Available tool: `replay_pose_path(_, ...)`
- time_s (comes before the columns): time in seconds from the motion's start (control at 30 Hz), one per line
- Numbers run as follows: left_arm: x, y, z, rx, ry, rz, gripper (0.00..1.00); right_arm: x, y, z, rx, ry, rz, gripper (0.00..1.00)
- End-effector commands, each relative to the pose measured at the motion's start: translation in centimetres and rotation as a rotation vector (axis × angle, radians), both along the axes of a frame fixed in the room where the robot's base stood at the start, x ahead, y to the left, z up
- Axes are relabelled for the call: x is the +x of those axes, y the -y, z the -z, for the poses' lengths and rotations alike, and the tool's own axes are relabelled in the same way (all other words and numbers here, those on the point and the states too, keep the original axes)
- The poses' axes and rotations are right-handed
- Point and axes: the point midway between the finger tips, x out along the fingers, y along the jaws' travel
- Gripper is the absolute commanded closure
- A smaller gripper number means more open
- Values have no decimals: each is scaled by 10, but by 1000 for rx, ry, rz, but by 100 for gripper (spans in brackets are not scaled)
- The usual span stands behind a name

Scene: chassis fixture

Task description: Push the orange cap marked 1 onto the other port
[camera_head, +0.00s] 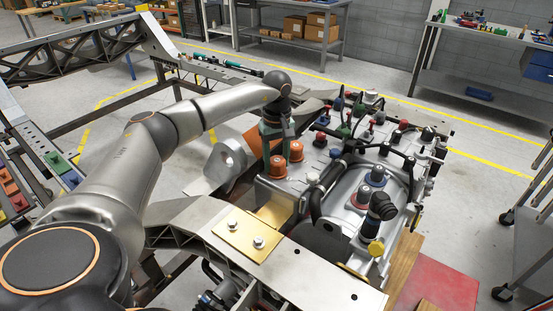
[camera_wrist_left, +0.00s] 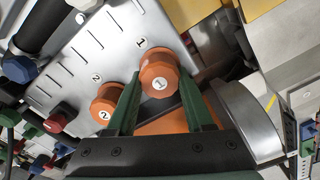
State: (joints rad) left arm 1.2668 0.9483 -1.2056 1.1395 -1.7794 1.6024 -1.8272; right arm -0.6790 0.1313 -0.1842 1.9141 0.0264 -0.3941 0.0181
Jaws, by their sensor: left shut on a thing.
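The orange cap marked 1 (camera_wrist_left: 159,82) sits between the green fingertips of my left gripper (camera_wrist_left: 160,88) in the left wrist view. The gripper is shut on it. The cap is beside the printed label 1 on the grey metal plate (camera_wrist_left: 88,42); its underside is hidden. The orange cap marked 2 (camera_wrist_left: 106,106) stands beside the label 2, just left of the fingers. In the head view, my left gripper (camera_head: 275,144) points down at the near-left corner of the metal housing (camera_head: 265,189), by the two orange caps. Any bare port is hidden. My right gripper is not in view.
Several red, green, blue and black caps and fittings (camera_head: 376,175) crowd the housing right of the orange caps. A grey bracket (camera_head: 229,160) stands close on the left. A gold plate (camera_head: 249,236) on a beam lies in front. Shelves stand far back.

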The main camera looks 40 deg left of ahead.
Motion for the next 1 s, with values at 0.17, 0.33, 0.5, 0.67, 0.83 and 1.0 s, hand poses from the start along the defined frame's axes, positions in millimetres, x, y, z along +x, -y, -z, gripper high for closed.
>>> replay_pose_path(0.17, -1, 0, 2, 1, -4, 0, 31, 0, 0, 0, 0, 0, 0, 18)
replay_pose_path(0.33, -1, 0, 2, 0, -3, 0, 13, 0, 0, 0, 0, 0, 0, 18)
replay_pose_path(0.5, 0, 0, 1, 0, -2, 0, 13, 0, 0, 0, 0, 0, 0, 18)
replay_pose_path(0.67, 0, 0, -3, 1, -2, 0, 13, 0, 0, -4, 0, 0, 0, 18)
replay_pose_path(0.83, 0, 0, -20, 1, -2, 0, 13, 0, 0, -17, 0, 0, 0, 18)
replay_pose_path(1.0, 0, 0, -37, 1, -2, 0, 13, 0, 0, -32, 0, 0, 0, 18)
